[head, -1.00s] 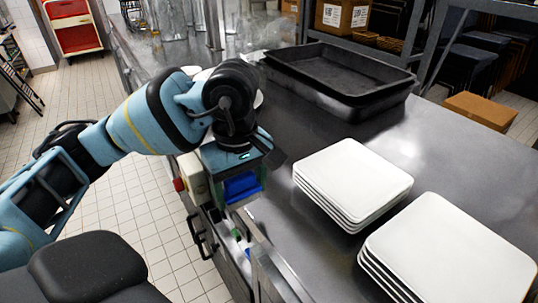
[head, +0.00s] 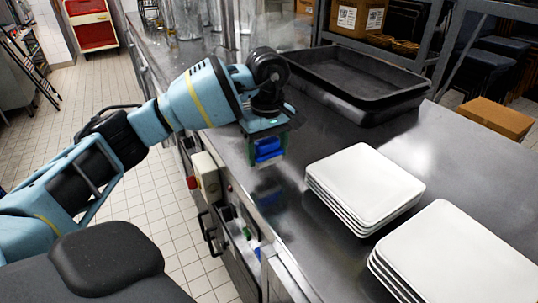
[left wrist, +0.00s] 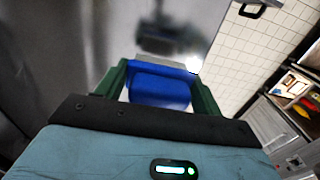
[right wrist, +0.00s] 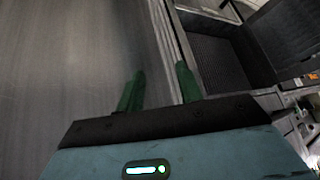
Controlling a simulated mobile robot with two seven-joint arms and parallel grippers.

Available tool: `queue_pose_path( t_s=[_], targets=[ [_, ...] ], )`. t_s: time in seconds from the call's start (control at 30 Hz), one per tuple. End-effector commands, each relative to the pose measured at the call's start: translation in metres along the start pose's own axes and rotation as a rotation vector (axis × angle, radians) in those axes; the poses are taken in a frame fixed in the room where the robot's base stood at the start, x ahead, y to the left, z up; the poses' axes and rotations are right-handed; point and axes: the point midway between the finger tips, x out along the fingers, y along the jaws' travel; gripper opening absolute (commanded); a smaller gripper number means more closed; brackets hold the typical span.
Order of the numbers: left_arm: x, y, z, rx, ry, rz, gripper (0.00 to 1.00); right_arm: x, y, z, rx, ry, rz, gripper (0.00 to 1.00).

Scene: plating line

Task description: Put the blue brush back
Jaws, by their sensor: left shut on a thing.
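The blue brush (head: 268,147) is held in my left gripper (head: 266,158), above the steel counter near its front edge. In the left wrist view the blue brush (left wrist: 160,88) fills the gap between the two green fingers, which are shut on it. A bluish reflection shows on the counter below it. An open drawer (head: 238,258) at the counter's front holds small green and blue things, too small to make out. My right gripper (right wrist: 158,88) shows only in the right wrist view, with its green fingers apart and nothing between them.
Two stacks of white square plates, a nearer one (head: 455,255) and a farther one (head: 365,180), stand on the counter. Black trays (head: 355,75) lie behind them. A control box with a red button (head: 205,177) sits on the counter's front. Bare counter lies between brush and plates.

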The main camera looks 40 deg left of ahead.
Motion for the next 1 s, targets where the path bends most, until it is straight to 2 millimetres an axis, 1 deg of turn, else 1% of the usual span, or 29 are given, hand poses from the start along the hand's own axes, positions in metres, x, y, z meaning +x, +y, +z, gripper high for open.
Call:
queue_pose_path(
  t_s=[0.03, 0.2, 0.43, 0.53, 0.7, 0.77, 0.83, 1.0],
  targets=[
    [0.000, 0.005, -0.004, -0.001, -0.001, 0.002, 0.49, 0.000, 0.000, -0.001, 0.000, 0.002, 0.000, 0.36],
    [0.001, 0.012, -0.013, 0.000, -0.001, 0.000, 0.49, 0.000, 0.000, -0.002, 0.000, 0.003, 0.000, 0.36],
    [0.002, 0.013, -0.015, 0.001, 0.000, 0.000, 0.49, 0.000, 0.000, -0.002, 0.000, 0.003, 0.000, 0.36],
    [0.002, 0.017, -0.019, 0.000, 0.000, 0.000, 0.49, -0.001, 0.000, -0.002, 0.000, 0.003, 0.000, 0.36],
    [0.027, 0.016, -0.019, 0.001, -0.001, -0.001, 0.49, -0.002, 0.000, -0.005, -0.001, 0.007, 0.001, 0.36],
    [0.034, 0.016, -0.019, 0.001, 0.000, -0.001, 0.49, -0.002, 0.000, -0.005, -0.001, 0.008, 0.001, 0.36],
    [0.037, 0.017, -0.019, 0.001, 0.001, 0.001, 0.49, -0.002, 0.000, -0.005, -0.001, 0.007, 0.001, 0.36],
    [0.037, 0.017, -0.019, 0.001, 0.001, 0.001, 0.49, -0.002, 0.000, -0.003, 0.000, 0.004, 0.001, 0.36]
  ],
)
